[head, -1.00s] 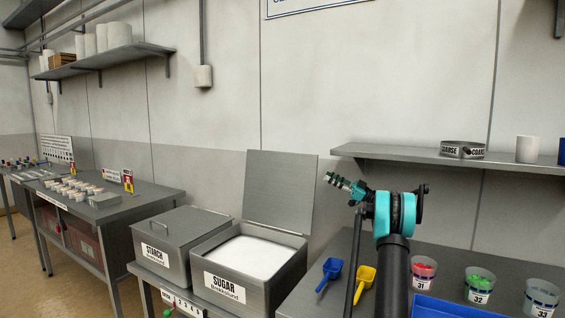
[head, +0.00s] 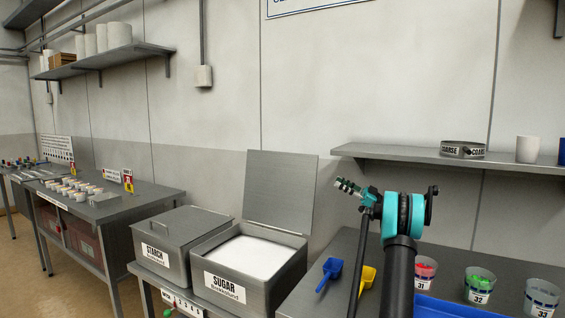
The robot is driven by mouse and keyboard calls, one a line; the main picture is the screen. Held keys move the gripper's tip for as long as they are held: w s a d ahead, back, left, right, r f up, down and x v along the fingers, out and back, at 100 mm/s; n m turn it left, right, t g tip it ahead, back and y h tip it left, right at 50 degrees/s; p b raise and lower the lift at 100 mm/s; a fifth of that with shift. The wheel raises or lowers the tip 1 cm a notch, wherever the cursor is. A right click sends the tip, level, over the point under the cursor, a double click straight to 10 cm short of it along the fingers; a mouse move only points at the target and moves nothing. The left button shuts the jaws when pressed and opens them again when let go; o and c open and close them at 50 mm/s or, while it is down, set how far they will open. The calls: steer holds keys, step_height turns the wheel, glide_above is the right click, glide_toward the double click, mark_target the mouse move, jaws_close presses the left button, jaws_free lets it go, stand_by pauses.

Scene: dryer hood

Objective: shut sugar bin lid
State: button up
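The sugar bin (head: 225,287) is a grey metal box with a SUGAR label, standing on a bench left of my arm. It is full of white sugar (head: 250,257). Its square grey lid (head: 279,193) stands open, upright along the back of the bin, leaning slightly back. My arm rises at the right, black with a teal joint. A small green and grey jointed part (head: 350,188) sticks out to its upper left and looks like my gripper. It is right of the lid and apart from it. Its fingers are too small to tell open from shut.
The starch bin (head: 163,260) with its lid on stands close left of the sugar bin. A blue scoop (head: 330,272) and a yellow scoop (head: 367,277) lie between bin and arm. Several numbered cups (head: 480,286) stand at right, below a wall shelf (head: 500,160).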

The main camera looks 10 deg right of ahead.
stand_by(0.3)
steer(key=v, duration=1.2)
